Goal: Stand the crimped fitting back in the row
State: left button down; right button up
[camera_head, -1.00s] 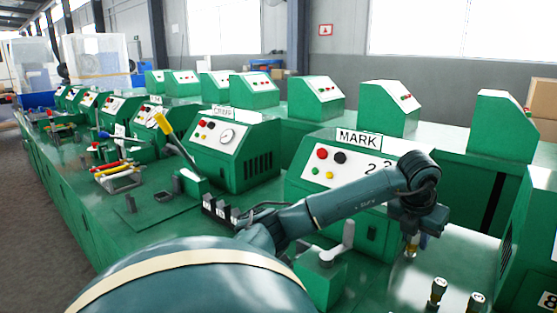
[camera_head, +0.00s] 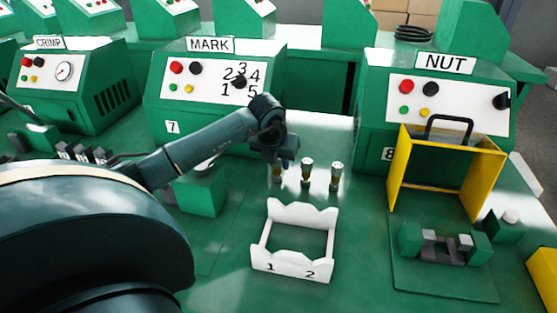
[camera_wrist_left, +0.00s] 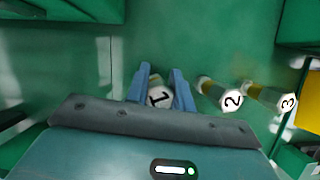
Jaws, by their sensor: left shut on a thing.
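My left gripper (camera_head: 280,158) points down at the left end of a short row of fittings. It is shut on the fitting marked 1 (camera_wrist_left: 160,97), whose white cap shows between the blue fingers in the left wrist view. In the head view the lower part of this fitting (camera_head: 276,174) shows below the fingers, near bench height; I cannot tell whether it touches the bench. The fitting marked 2 (camera_wrist_left: 231,101) and the fitting marked 3 (camera_wrist_left: 288,103) stand upright to its right; they also show in the head view (camera_head: 307,172) (camera_head: 336,174). My right gripper is out of view.
A white rack (camera_head: 292,268) marked 1 and 2 lies in front of the row. The MARK machine (camera_head: 205,115) is behind my arm. The NUT machine (camera_head: 430,95), with a yellow guard (camera_head: 400,165) and a fixture (camera_head: 445,247), is at right. Green bench between is clear.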

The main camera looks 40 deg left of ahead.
pick_arm(q)
jog(key=shift+f, duration=0.1)
jog(key=c, duration=1.2)
grip_release()
jog(key=v, duration=1.2)
jog(key=shift+r, duration=0.2)
jog(key=shift+d, duration=0.1)
